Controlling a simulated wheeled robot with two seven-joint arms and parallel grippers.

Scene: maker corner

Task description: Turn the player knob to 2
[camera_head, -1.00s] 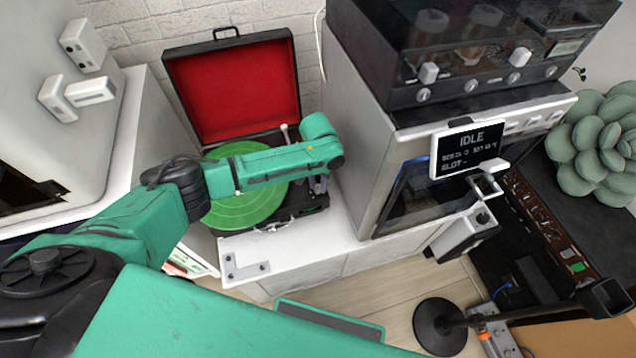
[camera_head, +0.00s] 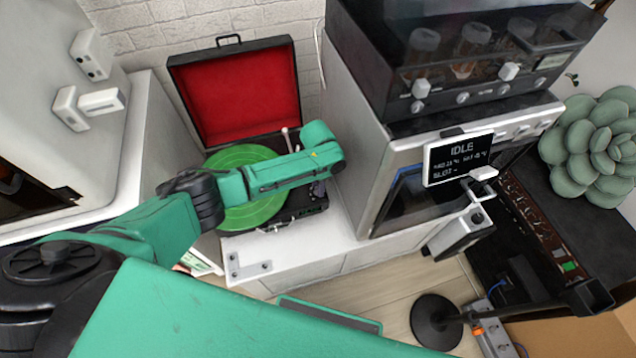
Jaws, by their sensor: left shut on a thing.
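The player (camera_head: 236,80) is an open black case with a red-lined lid, standing on the white cabinet by the brick wall. A green record (camera_head: 250,208) lies on its turntable, partly hidden by my left arm. My left gripper (camera_head: 318,190) points down at the right front of the player deck, below the green wrist. Its fingers show only small and dark, shut on what appears to be the player knob. The knob itself and its marks are hidden by the gripper and wrist, so its setting cannot be read. My right gripper is not in view.
A grey-white machine (camera_head: 350,150) with a display reading IDLE (camera_head: 460,158) stands close to the right of my left wrist. A white bracket (camera_head: 248,266) lies at the cabinet's front edge. A black lamp (camera_head: 437,322) and a succulent (camera_head: 590,145) are further right.

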